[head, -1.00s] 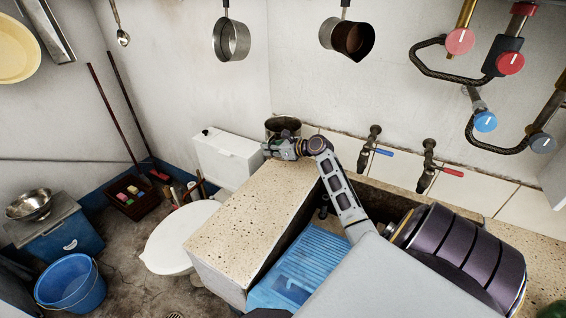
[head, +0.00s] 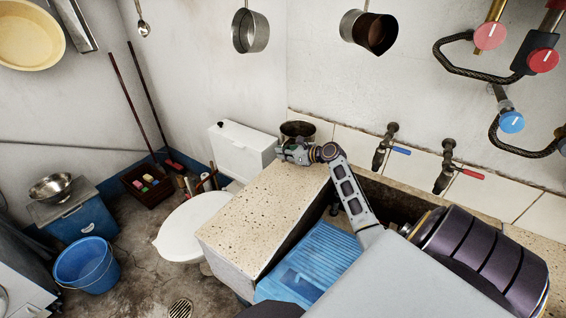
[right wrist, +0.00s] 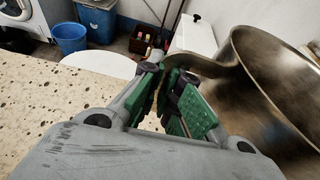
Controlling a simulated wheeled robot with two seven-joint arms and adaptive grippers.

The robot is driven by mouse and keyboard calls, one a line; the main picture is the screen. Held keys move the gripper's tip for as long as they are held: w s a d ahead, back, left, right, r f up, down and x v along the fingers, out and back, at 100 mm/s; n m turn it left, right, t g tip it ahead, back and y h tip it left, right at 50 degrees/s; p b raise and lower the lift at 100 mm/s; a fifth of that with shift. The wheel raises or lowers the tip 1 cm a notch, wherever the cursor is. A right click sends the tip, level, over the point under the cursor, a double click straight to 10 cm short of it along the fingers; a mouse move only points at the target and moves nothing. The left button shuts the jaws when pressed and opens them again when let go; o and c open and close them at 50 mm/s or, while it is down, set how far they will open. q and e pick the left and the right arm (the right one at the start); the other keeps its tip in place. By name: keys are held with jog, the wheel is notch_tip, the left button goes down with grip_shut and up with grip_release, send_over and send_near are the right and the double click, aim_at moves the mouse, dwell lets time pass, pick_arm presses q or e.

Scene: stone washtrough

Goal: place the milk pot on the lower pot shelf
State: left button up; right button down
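The milk pot, a steel pot (head: 298,132) with a dark inside, is at the far end of the stone counter, by the wall. In the right wrist view the pot (right wrist: 275,85) fills the right side, and its handle runs left between the fingers. My right gripper (head: 294,153) is at the pot's near side, its green-padded fingers (right wrist: 168,100) closed about the handle. I cannot tell whether the pot rests on the counter or is just off it. My left gripper is out of view. I see no pot shelf that I can make out.
Two pots hang on the wall, a steel one (head: 250,31) and a brown-lined one (head: 369,32). Taps (head: 386,146) stand over the trough, which holds a blue ribbed board (head: 318,262). A toilet (head: 188,225) is left of the speckled counter (head: 265,212). The counter top is clear.

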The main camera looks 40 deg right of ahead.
aim_at(283, 161)
notch_tip(283, 161, down, 2)
jog(key=shift+f, duration=0.7)
jog(key=shift+f+p, duration=0.45)
jog(key=shift+f, duration=0.15)
jog(key=c, duration=2.1)
grip_release()
jog(key=shift+f, duration=0.1)
jog(key=o, duration=0.5)
jog(key=shift+c, duration=0.2)
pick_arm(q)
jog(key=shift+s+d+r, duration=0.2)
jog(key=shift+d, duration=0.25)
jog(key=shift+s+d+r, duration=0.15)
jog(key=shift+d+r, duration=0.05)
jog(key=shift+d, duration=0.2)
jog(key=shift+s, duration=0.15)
